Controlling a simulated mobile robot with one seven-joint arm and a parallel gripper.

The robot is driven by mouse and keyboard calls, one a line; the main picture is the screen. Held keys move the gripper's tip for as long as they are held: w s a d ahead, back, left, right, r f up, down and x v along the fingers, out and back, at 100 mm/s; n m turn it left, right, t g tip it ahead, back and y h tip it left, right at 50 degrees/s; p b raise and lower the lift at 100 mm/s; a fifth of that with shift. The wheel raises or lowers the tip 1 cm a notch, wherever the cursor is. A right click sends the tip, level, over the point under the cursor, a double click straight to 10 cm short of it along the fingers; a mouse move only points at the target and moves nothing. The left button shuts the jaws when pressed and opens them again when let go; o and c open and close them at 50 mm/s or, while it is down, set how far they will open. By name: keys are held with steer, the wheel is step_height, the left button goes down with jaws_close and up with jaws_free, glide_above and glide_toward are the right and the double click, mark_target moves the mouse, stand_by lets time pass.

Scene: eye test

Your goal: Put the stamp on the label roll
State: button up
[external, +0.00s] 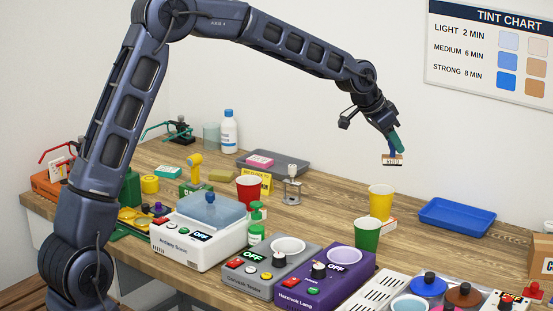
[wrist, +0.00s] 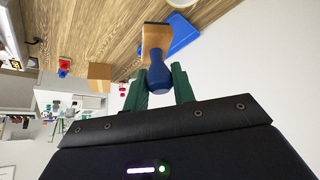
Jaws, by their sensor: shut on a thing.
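My gripper (external: 393,146) is shut on the stamp (external: 392,159), high above the right part of the table. The stamp has a wooden block with dark print and a blue handle, and hangs block down. In the wrist view the stamp's blue handle (wrist: 158,77) sits between my green fingers (wrist: 158,88), with the wooden block beyond it. I cannot make out a label roll for certain in either view.
A yellow cup (external: 381,201) and a green cup (external: 366,235) stand below my gripper. A blue tray (external: 456,228) lies to their right. A red cup (external: 249,192) and a metal stand (external: 292,187) are further left. Several devices, including a purple one (external: 318,287), line the front.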

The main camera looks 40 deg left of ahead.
steer(key=w+a+n+y, duration=0.1)
steer(key=w+a+n, duration=0.2)
steer(key=a, duration=1.6)
steer(key=n+y, duration=0.5)
steer(key=n, duration=0.4)
glide_above(150, 178)
steer(key=shift+t, duration=0.4)
step_height(150, 178, down, 17)
steer(key=shift+f, duration=0.15)
steer(key=o, duration=0.7)
steer(key=shift+o, duration=1.4)
